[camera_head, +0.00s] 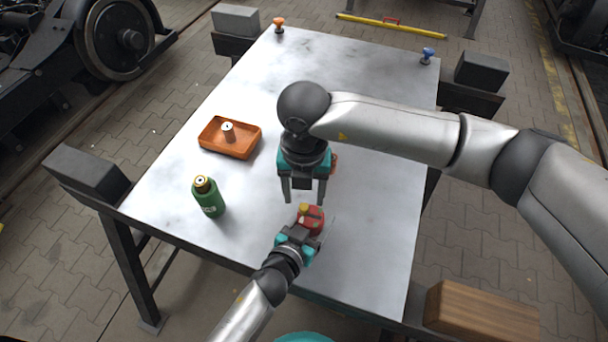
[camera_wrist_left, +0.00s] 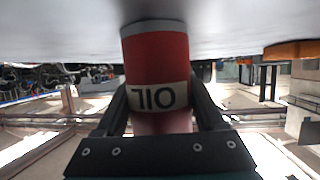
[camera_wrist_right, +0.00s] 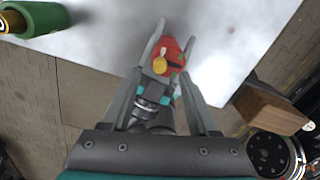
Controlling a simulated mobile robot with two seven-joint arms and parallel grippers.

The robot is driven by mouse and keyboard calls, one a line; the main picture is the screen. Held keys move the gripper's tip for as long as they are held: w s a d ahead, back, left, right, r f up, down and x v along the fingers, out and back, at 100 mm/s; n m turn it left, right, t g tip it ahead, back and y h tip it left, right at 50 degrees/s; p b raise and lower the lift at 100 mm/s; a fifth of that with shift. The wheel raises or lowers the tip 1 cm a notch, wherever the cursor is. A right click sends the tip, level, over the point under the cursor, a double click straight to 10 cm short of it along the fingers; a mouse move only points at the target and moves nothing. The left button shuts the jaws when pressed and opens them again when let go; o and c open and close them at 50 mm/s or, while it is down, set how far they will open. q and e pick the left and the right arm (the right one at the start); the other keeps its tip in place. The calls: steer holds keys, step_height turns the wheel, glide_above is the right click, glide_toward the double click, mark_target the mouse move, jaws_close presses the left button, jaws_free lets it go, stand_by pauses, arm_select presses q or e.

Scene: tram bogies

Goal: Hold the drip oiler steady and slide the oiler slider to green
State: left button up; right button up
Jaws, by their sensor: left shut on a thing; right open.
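The drip oiler (camera_head: 310,219) is a red round can standing near the front of the metal table. Its label reading OIL shows in the left wrist view (camera_wrist_left: 158,97). My left gripper (camera_head: 301,230) is shut on it from the front, a finger on each side.
A green bottle (camera_head: 209,198) stands left of the oiler. An orange tray (camera_head: 213,146) holding a small cylinder (camera_head: 228,131) lies farther back. An orange knob (camera_head: 279,25) and a blue knob (camera_head: 427,56) stand at the far edge. The table's right front is clear.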

mark_target(304, 206)
steer(key=shift+f, duration=1.75)
jaws_close()
